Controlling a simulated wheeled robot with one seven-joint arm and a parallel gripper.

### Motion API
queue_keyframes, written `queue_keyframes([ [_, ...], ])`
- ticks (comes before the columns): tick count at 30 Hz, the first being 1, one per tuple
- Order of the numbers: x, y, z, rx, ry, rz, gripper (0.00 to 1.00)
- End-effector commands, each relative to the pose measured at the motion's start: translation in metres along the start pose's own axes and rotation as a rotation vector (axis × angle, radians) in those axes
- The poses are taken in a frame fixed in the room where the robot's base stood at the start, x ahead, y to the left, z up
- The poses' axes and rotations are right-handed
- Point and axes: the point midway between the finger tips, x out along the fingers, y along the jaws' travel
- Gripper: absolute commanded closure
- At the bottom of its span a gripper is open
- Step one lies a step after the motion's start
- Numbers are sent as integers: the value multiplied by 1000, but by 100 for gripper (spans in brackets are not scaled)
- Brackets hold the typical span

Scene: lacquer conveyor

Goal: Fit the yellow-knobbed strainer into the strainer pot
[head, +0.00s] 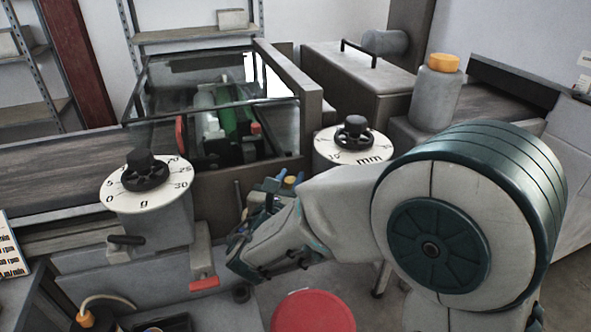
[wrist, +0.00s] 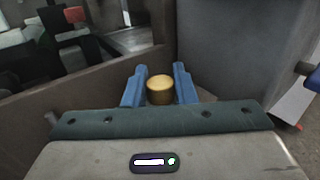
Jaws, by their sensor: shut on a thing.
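My gripper (head: 278,185) is in front of the machine's dark frame, below the mm dial. In the wrist view its two blue fingers (wrist: 159,78) stand on either side of a yellow knob (wrist: 160,90) and are shut on it. The strainer's body below the knob is hidden by my gripper. I cannot make out the strainer pot for certain in either view.
A dial marked g (head: 146,185) stands left of my gripper, and a dial marked mm (head: 352,146) stands behind it. A grey bottle with an orange cap (head: 437,95) stands at the back right. A red round top (head: 312,312) is below. A red-tipped lever (head: 203,283) sticks out nearby.

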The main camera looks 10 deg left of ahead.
Motion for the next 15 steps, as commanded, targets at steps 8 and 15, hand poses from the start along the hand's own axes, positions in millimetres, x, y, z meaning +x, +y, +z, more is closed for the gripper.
queue_keyframes([
  [8, 6, -9, 0, 0, -1, -19, 99],
  [15, 4, -8, -5, -2, 1, -18, 99],
])
